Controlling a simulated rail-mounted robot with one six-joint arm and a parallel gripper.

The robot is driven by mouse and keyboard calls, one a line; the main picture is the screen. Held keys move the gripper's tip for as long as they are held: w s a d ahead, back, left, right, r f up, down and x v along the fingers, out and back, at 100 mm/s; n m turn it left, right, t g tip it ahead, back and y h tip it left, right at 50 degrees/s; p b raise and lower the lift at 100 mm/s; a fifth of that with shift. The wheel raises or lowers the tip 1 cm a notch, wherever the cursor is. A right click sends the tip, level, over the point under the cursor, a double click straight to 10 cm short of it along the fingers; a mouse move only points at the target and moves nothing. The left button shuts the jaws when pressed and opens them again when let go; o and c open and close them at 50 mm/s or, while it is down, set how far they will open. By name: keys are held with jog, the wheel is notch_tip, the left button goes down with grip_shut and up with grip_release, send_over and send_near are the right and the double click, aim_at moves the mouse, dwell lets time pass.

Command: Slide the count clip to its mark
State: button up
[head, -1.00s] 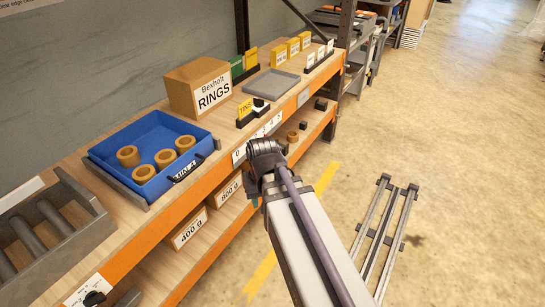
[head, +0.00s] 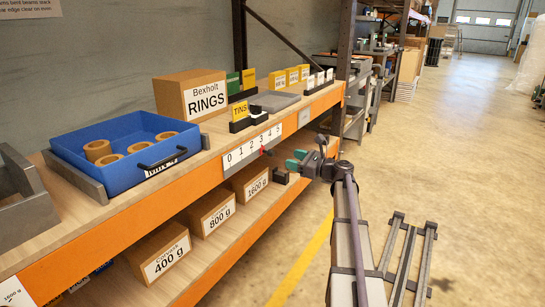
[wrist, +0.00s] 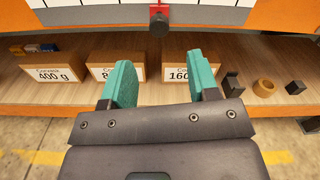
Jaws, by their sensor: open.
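The count clip is a small red slider with a dark knob (head: 267,152). It sits on the white number strip (head: 236,165) along the upper shelf's front edge, around the 3, though I cannot tell its exact mark. In the wrist view the clip (wrist: 159,9) is at the top centre, in front of the strip (wrist: 105,14). My gripper (head: 295,160) has green fingers and is in front of the shelf, just right of the clip and apart from it. In the wrist view my gripper (wrist: 160,65) is open and empty, its fingers pointing towards the shelf.
Labelled boxes (head: 165,254) fill the lower shelf. In the wrist view a loose ring (wrist: 263,87) lies there between dark blocks. The aisle floor at right is open.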

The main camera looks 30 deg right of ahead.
aim_at(273, 153)
jog(key=x, duration=0.9)
jog(key=shift+w+a, duration=0.25)
jog(key=shift+c, duration=0.2)
grip_shut()
